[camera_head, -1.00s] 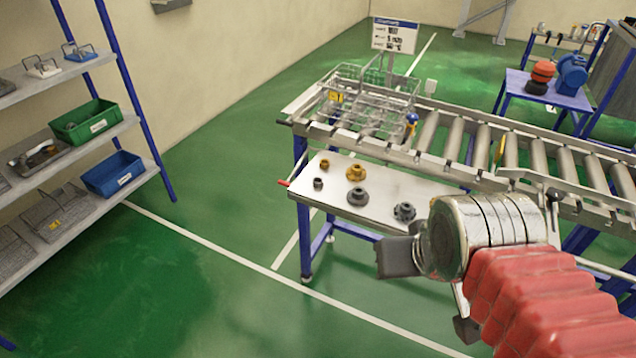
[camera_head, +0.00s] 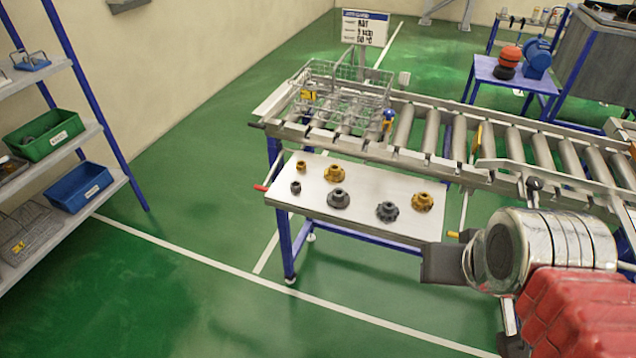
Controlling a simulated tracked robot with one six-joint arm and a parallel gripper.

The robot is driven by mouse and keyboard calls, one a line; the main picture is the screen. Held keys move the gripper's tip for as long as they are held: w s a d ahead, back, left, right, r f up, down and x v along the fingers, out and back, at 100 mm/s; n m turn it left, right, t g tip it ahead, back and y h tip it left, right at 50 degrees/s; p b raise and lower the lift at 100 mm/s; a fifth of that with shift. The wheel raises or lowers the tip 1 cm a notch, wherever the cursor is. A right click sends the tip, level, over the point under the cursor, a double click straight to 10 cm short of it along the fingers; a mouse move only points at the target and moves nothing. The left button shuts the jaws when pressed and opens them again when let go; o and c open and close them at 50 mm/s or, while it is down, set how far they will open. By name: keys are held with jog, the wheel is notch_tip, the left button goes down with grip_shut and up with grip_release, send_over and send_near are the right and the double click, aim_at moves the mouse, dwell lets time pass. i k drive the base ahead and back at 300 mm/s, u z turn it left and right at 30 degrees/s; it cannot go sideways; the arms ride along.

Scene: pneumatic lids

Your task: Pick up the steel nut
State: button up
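Several steel and brass-coloured parts stand on a pale metal shelf (camera_head: 365,228) below the roller conveyor. The steel ones are a small grey part (camera_head: 296,187) at the left, a wide-based grey part (camera_head: 339,199) in the middle and a knobbly grey part (camera_head: 387,211) further right. They are too small to tell surely which is the steel nut. My gripper (camera_head: 478,302) is at the lower right, nearer to me than the shelf and right of the parts. Its dark fingers are spread apart, with nothing seen between them. My wrist partly hides them.
Brass parts stand among the steel ones: a small one (camera_head: 301,167), a wide one (camera_head: 335,173) and one at the right (camera_head: 422,202). A wire basket (camera_head: 345,92) sits on the roller conveyor (camera_head: 445,140) above. Open green floor (camera_head: 200,280) lies left and in front.

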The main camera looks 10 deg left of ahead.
aim_at(295, 183)
jog(key=z, duration=0.2)
jog(key=k, duration=1.15)
jog(key=u, duration=1.4)
jog(key=i, duration=1)
jog(key=u, duration=0.05)
